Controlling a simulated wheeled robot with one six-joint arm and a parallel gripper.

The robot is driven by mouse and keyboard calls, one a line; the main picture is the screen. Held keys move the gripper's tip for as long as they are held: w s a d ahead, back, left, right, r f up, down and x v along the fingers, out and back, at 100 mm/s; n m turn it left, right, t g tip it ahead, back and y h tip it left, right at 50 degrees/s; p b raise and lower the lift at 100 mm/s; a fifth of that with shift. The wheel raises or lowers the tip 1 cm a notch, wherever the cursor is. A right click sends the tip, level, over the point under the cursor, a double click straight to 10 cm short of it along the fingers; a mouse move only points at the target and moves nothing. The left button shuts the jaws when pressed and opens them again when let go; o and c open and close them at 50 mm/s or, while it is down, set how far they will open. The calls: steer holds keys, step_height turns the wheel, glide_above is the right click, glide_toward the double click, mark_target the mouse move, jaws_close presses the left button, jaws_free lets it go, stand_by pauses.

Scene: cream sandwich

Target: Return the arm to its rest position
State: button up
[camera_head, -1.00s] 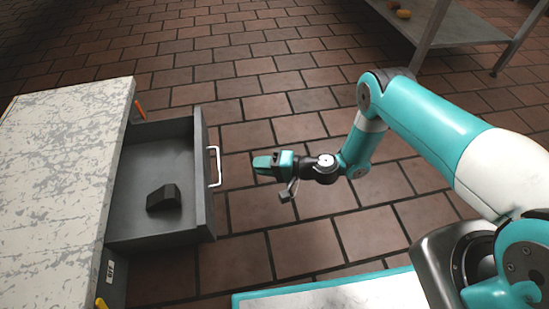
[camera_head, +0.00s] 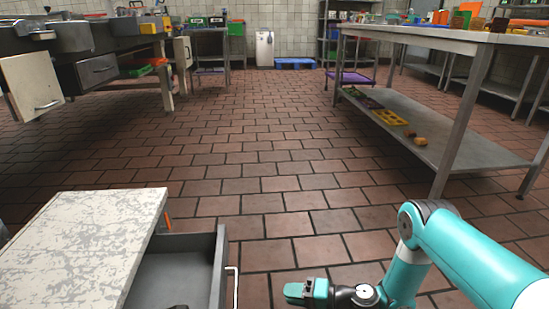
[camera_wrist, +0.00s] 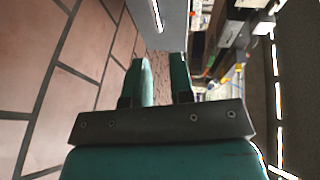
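My gripper (camera_head: 296,291) shows at the bottom of the head view, over the tiled floor to the right of an open grey drawer (camera_head: 219,270). In the wrist view, its two teal fingers (camera_wrist: 161,62) stand apart with a gap between them and nothing held. My teal and white arm reaches in from the lower right, bent at the elbow.
The drawer's white handle (camera_head: 236,288) juts toward my gripper. A worn white countertop (camera_head: 85,240) lies left of the drawer. A steel table (camera_head: 470,36) with a lower shelf stands right. The tiled floor ahead (camera_head: 250,140) is clear.

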step_height(320, 180, up, 30)
steer(key=s+a+f+n+g+h+p, duration=0.1)
steer(key=s+a+n+g+h+p, duration=0.1)
steer(key=n+g+h+p, duration=0.35)
steer(key=s+d+r+n+h+p, duration=0.25)
steer(key=s+d+r, duration=0.35)
steer(key=s+r, duration=0.4)
steer(key=s+d+r+n+h+p, duration=0.1)
steer(key=s+d+r+h+p, duration=0.3)
steer(key=s+r, duration=0.65)
step_height(320, 180, up, 36)
steer(key=y+p, duration=0.1)
steer(key=p, duration=3.3)
steer(key=shift+d+t, duration=0.4)
steer(key=shift+t, duration=0.05)
steer(key=shift+f, duration=0.1)
